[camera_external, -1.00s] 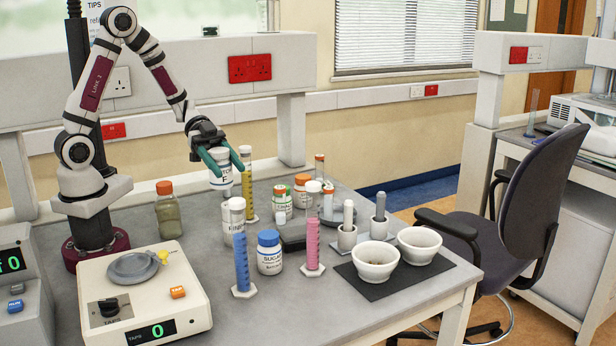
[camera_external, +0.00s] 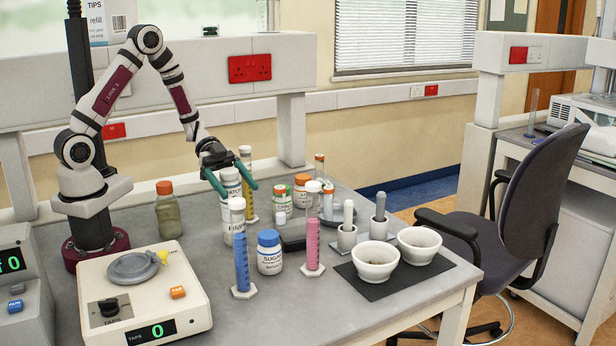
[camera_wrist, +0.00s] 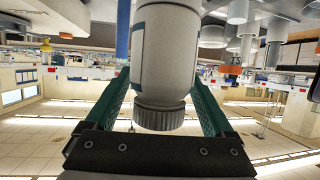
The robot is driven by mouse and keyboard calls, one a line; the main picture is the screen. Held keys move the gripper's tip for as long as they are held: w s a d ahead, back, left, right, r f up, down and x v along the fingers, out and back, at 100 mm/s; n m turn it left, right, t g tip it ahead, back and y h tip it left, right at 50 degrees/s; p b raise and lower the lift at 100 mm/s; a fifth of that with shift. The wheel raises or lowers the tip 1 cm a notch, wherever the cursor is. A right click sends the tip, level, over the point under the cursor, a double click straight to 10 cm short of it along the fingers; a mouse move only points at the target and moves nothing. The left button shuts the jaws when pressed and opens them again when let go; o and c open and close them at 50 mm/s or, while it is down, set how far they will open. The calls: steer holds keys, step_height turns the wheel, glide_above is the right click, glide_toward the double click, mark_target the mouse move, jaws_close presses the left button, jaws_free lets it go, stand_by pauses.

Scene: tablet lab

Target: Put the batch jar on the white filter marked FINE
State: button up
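The batch jar (camera_external: 230,186) is white with a white cap and a dark-lettered label. It is upright between the green fingers of my gripper (camera_external: 238,189), and its lower part is hidden. In the wrist view, the jar (camera_wrist: 167,60) fills the space between the two fingers of my gripper (camera_wrist: 164,98), cap end towards the palm. The gripper appears shut on the jar. I cannot tell whether its base touches anything. No flat white filter marked FINE can be made out.
Blue (camera_external: 241,262) and pink (camera_external: 312,240) cylinders and a blue-capped sugar jar (camera_external: 269,256) stand close by. A balance (camera_external: 145,290) is at front left. Two white bowls (camera_external: 375,258) sit at right.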

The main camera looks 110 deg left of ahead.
steer(key=shift+r, duration=0.2)
steer(key=v, duration=1.2)
steer(key=shift+f, duration=0.15)
